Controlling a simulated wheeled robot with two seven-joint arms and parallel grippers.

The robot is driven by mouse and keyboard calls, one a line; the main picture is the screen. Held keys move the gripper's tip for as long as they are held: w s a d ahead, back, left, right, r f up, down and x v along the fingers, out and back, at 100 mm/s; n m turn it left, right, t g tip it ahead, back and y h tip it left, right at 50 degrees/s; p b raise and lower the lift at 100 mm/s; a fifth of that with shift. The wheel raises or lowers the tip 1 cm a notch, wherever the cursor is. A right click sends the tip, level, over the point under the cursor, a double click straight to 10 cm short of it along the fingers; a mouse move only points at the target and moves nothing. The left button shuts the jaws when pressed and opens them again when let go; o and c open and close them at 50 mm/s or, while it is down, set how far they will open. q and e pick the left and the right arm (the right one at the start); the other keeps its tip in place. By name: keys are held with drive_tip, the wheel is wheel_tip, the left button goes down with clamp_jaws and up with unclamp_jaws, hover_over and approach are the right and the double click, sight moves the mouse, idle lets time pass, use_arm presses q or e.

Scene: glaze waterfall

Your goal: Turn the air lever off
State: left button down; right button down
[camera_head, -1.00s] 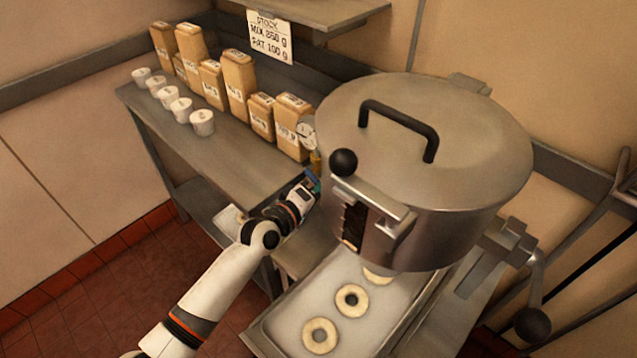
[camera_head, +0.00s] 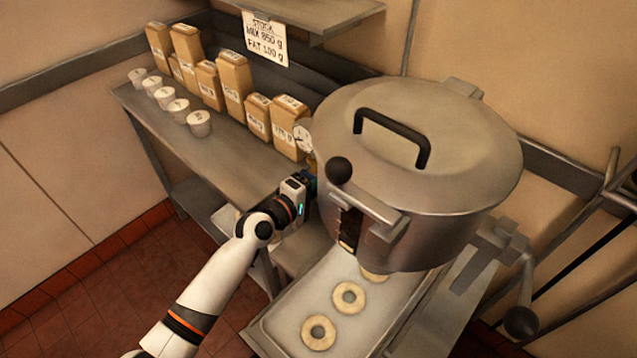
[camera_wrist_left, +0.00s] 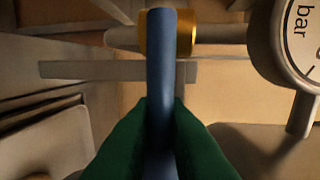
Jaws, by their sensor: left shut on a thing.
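The air lever has a blue handle (camera_wrist_left: 172,60). In the left wrist view it stands upright in the picture, crosswise to a grey pipe (camera_wrist_left: 212,33) with a brass fitting (camera_wrist_left: 187,32). My left gripper (camera_wrist_left: 160,125) has its green fingers on both sides of the handle's lower part and is shut on it. In the head view my left gripper (camera_head: 311,186) is at the left side of the big metal hopper, below the gauge; the lever itself is hidden there. My right gripper is not in view.
A pressure gauge (camera_head: 303,137) sits close above my left gripper; it also shows in the wrist view (camera_wrist_left: 298,45). The lidded hopper (camera_head: 440,225) is to the right, over a tray (camera_head: 385,330) with ring doughnuts. Cartons and cups stand on the shelf (camera_head: 215,160).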

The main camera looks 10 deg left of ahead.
use_arm(q)
drive_tip(key=shift+s+d+f, duration=0.25)
drive_tip(key=shift+d+f, duration=0.05)
drive_tip(key=shift+d, duration=0.1)
drive_tip(key=c, duration=1.5)
unclamp_jaws()
drive_tip(key=shift+o, duration=1.3)
drive_tip(key=shift+d+r, duration=0.1)
drive_tip(key=shift+r, duration=0.05)
drive_tip(key=shift+s+d+r, duration=0.1)
drive_tip(key=shift+r, duration=0.1)
drive_tip(key=shift+a+f, duration=0.1)
drive_tip(key=shift+a, duration=0.2)
drive_tip(key=b+v, duration=0.1)
drive_tip(key=v, duration=1)
drive_tip(key=shift+s+r, duration=0.2)
drive_tip(key=shift+s, duration=0.2)
